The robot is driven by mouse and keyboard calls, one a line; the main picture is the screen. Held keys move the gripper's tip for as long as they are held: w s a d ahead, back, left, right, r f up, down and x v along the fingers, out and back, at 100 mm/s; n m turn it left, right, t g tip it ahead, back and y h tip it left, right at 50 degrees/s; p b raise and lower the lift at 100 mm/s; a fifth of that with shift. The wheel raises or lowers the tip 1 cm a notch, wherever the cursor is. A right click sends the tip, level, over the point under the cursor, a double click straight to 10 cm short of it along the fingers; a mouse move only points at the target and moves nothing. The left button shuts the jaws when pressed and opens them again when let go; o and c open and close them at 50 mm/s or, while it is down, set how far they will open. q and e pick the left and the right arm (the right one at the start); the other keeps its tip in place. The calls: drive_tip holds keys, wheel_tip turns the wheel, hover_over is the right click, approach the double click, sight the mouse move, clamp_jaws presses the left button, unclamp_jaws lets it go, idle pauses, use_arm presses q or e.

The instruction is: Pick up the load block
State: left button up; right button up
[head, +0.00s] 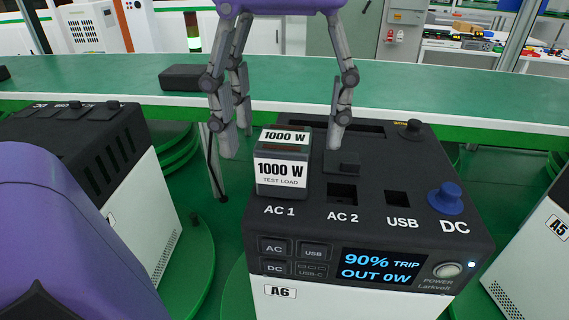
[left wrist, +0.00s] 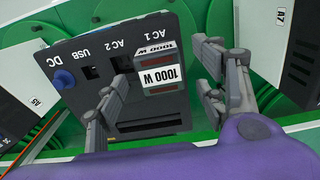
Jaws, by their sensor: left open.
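The load block (head: 281,172), a dark box with white "1000 W TEST LOAD" labels, sits upright on the AC 1 position of power station A6 (head: 370,222). It also shows in the left wrist view (left wrist: 158,75). My left gripper (head: 284,138) is open, its fingers pointing down over the station. In the left wrist view, the fingers (left wrist: 160,92) are spread on either side of the block, with gaps between them and it. The block's underside is hidden. My right gripper is not in view.
A6's display (head: 380,268) reads "90% TRIP" and "OUT 0W". A blue knob (head: 446,198) stands by DC, and a small dark piece (head: 342,163) lies behind AC 2. Station A5 (head: 540,240) is at right, another station (head: 95,150) at left. A green bench (head: 450,100) runs behind.

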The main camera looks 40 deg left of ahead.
sight(284, 137)
use_arm(q)
drive_tip(key=shift+f, duration=1.5)
drive_tip(key=shift+c, duration=0.5)
clamp_jaws()
wheel_tip(284, 137, up, 10)
drive_tip(key=shift+f, duration=0.1)
